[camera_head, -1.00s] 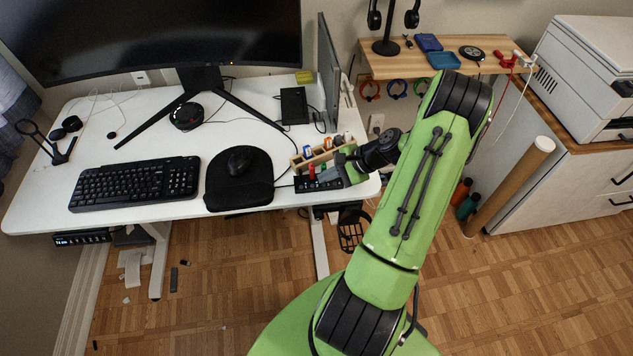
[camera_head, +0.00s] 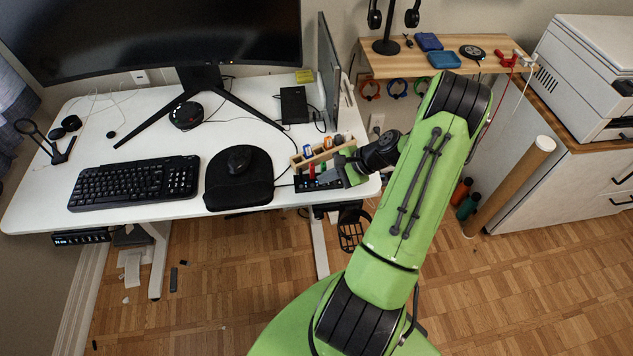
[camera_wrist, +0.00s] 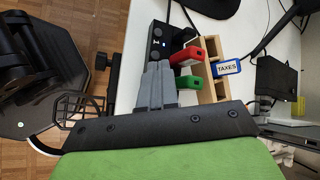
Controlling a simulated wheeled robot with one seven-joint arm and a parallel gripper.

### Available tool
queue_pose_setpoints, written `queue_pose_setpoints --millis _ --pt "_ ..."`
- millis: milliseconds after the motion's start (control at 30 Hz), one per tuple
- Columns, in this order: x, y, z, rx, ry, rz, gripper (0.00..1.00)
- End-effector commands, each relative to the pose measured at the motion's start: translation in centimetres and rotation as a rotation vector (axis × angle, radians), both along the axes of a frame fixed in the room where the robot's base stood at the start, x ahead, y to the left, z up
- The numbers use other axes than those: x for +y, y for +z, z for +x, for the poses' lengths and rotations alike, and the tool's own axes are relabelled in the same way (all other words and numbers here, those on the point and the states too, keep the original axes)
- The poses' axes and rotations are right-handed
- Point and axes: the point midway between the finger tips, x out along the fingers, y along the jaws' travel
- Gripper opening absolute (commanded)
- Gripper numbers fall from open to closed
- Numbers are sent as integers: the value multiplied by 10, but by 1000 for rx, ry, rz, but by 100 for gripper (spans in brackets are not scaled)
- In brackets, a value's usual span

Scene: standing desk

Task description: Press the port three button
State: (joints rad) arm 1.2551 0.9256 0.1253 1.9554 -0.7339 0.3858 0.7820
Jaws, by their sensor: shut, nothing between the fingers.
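The black port box (camera_head: 305,184) sits at the desk's front right edge, beside a wooden organizer. In the wrist view the box (camera_wrist: 158,24) shows several round buttons along its top. I cannot read any port numbers. My gripper (camera_head: 322,179) is shut and empty, with its grey fingers over the right part of the box. In the wrist view the shut fingertips (camera_wrist: 160,66) lie at the near end of the row of buttons and hide the part of the box below them. I cannot tell whether they touch a button.
The wooden organizer (camera_wrist: 221,88) stands close beside the fingers, with a red stick (camera_wrist: 187,57), a green stick (camera_wrist: 190,82) and a blue TAXES stick (camera_wrist: 227,68). A mouse (camera_head: 239,158) on a black pad and a keyboard (camera_head: 135,183) lie to the left.

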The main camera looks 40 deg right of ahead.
Motion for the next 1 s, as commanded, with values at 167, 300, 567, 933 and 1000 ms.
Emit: queue_pose_setpoints --millis 167,300,567,933,1000 --pt "0 0 0 0 -1 -1 0" --pt "0 -1 0 0 0 0 0" --pt "0 -4 0 0 0 0 0" --pt "0 7 0 0 -1 -1 0" --pt "0 11 0 0 0 0 0"
